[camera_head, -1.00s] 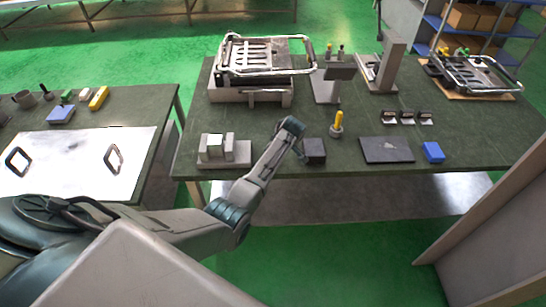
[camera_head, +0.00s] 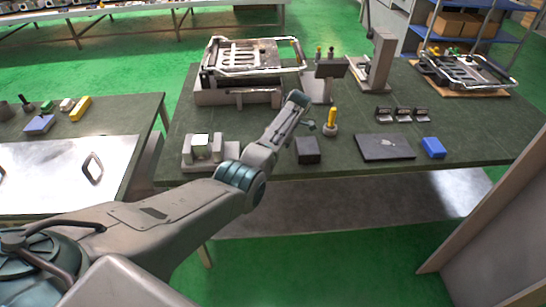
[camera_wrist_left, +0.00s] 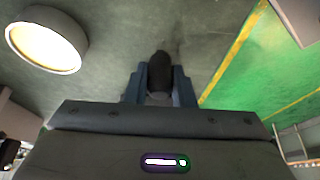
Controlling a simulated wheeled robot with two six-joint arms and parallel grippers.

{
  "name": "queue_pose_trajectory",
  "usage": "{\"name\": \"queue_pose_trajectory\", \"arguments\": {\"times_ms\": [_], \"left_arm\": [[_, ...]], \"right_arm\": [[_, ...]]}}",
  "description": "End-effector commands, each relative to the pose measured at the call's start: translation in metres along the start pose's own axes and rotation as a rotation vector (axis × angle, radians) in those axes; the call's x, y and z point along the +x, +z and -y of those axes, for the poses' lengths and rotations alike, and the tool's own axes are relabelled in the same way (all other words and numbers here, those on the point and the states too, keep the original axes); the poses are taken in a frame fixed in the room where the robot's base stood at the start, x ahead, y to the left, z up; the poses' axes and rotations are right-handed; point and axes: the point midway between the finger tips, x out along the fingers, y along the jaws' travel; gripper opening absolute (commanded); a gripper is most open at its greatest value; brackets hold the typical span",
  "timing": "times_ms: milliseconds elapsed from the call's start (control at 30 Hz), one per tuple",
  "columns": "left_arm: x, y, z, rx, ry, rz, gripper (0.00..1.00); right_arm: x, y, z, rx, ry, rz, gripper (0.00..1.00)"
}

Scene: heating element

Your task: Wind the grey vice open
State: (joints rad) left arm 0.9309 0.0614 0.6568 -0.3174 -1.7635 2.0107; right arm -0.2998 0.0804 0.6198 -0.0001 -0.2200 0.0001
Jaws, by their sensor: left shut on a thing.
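The grey vice (camera_head: 186,165) sits at the front left of the dark green table in the head view, with a pale block (camera_head: 201,141) between its jaws. My left forearm passes in front of its right side. My left gripper (camera_wrist_left: 160,88) is shut on a dark, rounded handle (camera_wrist_left: 160,68) in the left wrist view. The handle stands out between the two blue-grey fingers. In the head view my left wrist is just right of the vice, and the fingers are hard to make out there. My right gripper is not in view.
Right of my left wrist are a black block (camera_head: 308,151), a yellow-handled tool (camera_head: 331,121), a black plate (camera_head: 385,147) and a blue block (camera_head: 433,148). A grey fixture with a metal frame (camera_head: 240,94) stands behind the vice. A side table (camera_head: 148,118) is at left.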

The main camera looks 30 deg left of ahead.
Motion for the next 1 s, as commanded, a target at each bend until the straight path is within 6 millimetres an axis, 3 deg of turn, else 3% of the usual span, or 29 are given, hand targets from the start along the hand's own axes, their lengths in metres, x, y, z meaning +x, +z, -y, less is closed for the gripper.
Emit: {"name": "queue_pose_trajectory", "arguments": {"times_ms": [33, 300, 533, 933, 967, 1000], "left_arm": [[0.004, 0.001, -0.003, -0.029, -0.009, 0.0, 0.0], [0.002, 0.001, -0.008, -0.143, -0.058, 0.0, 0.0], [0.0, 0.001, -0.009, -0.18, -0.075, -0.001, 0.0], [0.0, 0.001, -0.008, -0.184, -0.078, -0.001, 0.0], [0.0, 0.001, -0.008, -0.183, -0.078, -0.001, 0.26], [0.0, 0.001, -0.008, -0.183, -0.078, -0.001, 0.34]], "right_arm": [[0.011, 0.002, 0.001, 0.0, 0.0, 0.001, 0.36], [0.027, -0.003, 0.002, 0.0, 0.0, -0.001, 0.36], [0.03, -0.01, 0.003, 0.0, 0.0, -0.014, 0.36], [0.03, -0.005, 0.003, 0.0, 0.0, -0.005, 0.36], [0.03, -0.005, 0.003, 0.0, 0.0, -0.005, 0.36], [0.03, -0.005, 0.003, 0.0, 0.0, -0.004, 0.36]]}}
